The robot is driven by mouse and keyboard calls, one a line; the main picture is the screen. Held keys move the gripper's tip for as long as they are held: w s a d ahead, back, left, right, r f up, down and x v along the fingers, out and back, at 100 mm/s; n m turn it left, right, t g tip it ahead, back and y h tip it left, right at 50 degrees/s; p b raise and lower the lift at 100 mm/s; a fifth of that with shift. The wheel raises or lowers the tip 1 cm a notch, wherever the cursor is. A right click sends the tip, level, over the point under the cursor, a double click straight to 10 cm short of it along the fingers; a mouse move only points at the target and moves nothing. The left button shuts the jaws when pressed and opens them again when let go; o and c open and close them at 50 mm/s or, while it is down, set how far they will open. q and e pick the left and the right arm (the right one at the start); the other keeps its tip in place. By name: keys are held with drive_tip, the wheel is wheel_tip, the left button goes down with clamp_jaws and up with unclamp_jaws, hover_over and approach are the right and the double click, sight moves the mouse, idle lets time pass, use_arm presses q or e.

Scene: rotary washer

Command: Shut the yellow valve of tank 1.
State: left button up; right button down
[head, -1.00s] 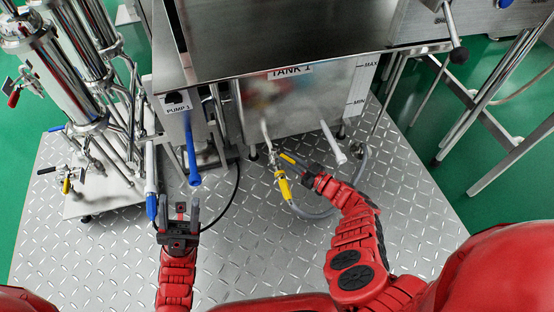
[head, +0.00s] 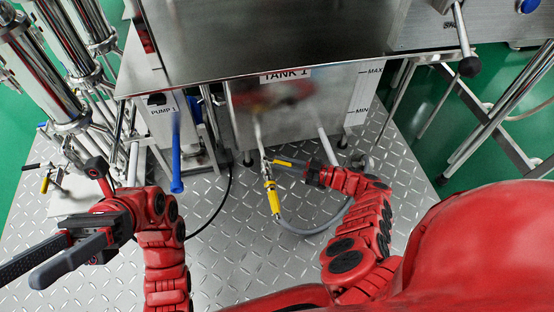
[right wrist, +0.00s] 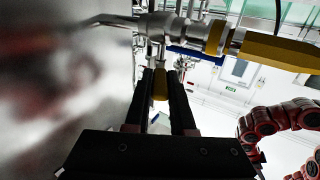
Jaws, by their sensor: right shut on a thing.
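Tank 1 (head: 300,110) is the steel box with the "TANK 1" label. Its outlet pipe runs to a valve whose yellow handle (head: 284,163) sticks out to the right, roughly crosswise to the pipe. My right gripper (head: 280,166) is shut on this handle. In the right wrist view, the yellow handle (right wrist: 160,84) lies between the two dark fingers (right wrist: 165,95), with the valve body (right wrist: 158,26) beyond it. The fingers hide part of the handle. My left gripper (head: 20,277) is at the lower left, empty, its fingers apart and pointing left.
A yellow hose grip (head: 273,198) and grey hose (head: 303,230) hang from the outlet below the valve; the grip also shows in the wrist view (right wrist: 280,50). Pump 1 (head: 163,112) with a blue handle (head: 177,172) stands left of the tank. The metal floor plate (head: 225,255) is clear in front.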

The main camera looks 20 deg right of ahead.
drive_tip(key=shift+w+a, duration=0.1)
drive_tip(key=shift+w, duration=0.05)
drive_tip(key=c, duration=0.8)
unclamp_jaws()
drive_tip(key=shift+o, duration=0.2)
drive_tip(key=shift+s+d, duration=0.2)
drive_tip(key=shift+d, duration=0.1)
use_arm(q)
drive_tip(key=s+a+f+m+t+y+b, duration=0.3)
drive_tip(key=s+a+f+m+t+b, duration=0.1)
drive_tip(key=s+a+t, duration=0.5)
drive_tip(key=shift+s+a+f+m+t+b, duration=0.35)
drive_tip(key=shift+s+f+t+b, duration=0.15)
drive_tip(key=shift+f+t, duration=0.85)
use_arm(e)
drive_tip(key=v, duration=1.6)
drive_tip(key=shift+s+d, duration=0.2)
drive_tip(key=shift+d, duration=0.1)
use_arm(q)
drive_tip(key=shift+w, duration=0.1)
